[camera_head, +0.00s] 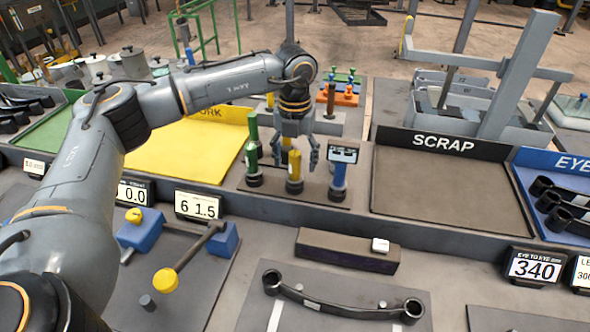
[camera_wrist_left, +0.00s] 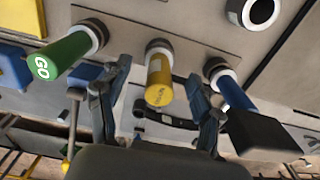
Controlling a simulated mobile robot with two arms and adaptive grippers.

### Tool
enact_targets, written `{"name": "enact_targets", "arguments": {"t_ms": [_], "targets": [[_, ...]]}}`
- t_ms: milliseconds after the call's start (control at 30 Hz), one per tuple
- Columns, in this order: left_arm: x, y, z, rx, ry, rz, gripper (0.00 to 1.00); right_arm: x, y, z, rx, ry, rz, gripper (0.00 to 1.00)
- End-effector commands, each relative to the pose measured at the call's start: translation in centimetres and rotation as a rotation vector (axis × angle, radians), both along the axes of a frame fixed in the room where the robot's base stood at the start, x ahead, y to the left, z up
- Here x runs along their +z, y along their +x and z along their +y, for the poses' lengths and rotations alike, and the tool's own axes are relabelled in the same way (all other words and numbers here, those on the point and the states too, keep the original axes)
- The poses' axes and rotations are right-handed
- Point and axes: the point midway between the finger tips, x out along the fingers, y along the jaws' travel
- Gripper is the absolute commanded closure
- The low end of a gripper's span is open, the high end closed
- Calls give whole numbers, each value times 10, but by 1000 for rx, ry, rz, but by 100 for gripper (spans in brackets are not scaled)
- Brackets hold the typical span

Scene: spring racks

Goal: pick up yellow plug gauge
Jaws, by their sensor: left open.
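In the left wrist view the yellow plug gauge (camera_wrist_left: 159,80) lies between the two open fingers (camera_wrist_left: 160,115). The green gauge marked GO (camera_wrist_left: 62,58) is left of it and the blue gauge (camera_wrist_left: 230,90) right. My right gripper does not show.
A yellow tray (camera_head: 185,148) stands left of the gauges and a dark SCRAP tray (camera_head: 445,185) stands right. A dark curved leaf spring (camera_head: 340,308) lies in front, behind it a dark block (camera_head: 345,250). The neighbouring gauges are close to the open fingers.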

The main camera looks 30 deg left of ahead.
Motion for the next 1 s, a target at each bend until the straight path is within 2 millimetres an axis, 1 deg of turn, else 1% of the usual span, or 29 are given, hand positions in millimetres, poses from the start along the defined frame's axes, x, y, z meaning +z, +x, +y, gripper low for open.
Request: {"name": "enact_targets", "arguments": {"t_ms": [33, 67, 133, 233, 333, 500, 567, 600, 667, 700, 767, 800, 1000], "targets": [[-4, -2, 0, 0, 2, 5, 35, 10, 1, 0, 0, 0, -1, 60], [-9, -3, 0, 1, 2, 6, 35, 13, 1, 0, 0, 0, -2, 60], [-20, -3, -1, 2, 1, 2, 35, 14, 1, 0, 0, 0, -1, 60], [-31, -2, -1, 1, 0, 2, 35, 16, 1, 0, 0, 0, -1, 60], [-35, -2, -1, 1, 0, 0, 35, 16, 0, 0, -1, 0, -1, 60], [-36, -2, -1, 1, 0, -1, 35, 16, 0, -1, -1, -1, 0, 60], [-36, -2, -1, 1, 0, -1, 45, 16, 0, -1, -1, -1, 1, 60], [-35, -2, -1, 1, 0, 0, 53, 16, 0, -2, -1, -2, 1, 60], [-35, -2, -1, 1, 0, 0, 66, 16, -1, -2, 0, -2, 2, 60], [-35, -2, -1, 1, 0, 0, 74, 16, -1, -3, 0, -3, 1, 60], [-35, -2, -1, 1, 0, 0, 86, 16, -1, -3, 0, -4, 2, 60], [-35, -2, -1, 1, 0, 0, 89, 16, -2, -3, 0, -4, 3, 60], [-35, -1, -1, 1, 0, -2, 90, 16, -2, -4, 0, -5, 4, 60]]}}
